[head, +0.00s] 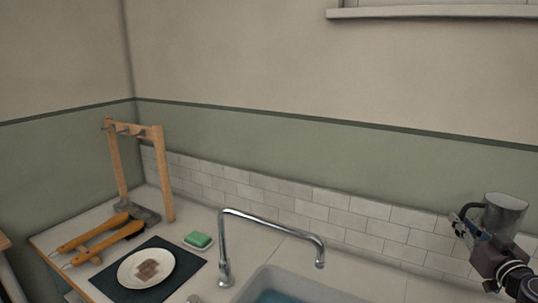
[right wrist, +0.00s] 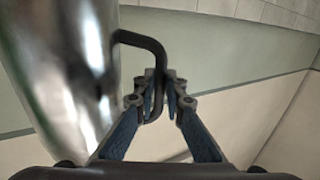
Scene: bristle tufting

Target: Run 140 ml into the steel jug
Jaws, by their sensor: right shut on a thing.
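The steel jug (head: 506,212) is at the right edge of the head view, raised above the counter to the right of the sink. My right gripper (head: 459,224) is shut on its dark handle. In the right wrist view, the handle (right wrist: 150,42) runs down between the fingertips of the gripper (right wrist: 158,95), and the jug's shiny side (right wrist: 62,75) fills the left. The chrome tap (head: 270,222) arches over the sink (head: 262,279), its spout end apart from the jug and to its left. The inside of the jug is hidden. My left gripper is not in view.
Blue water (head: 278,297) shows in the sink. Left of the tap are a green sponge (head: 198,240) on a small dish, a white plate (head: 134,279) on a dark mat, wooden-handled brushes (head: 90,236) and a wooden rack (head: 167,185). A tiled wall (head: 290,205) runs behind.

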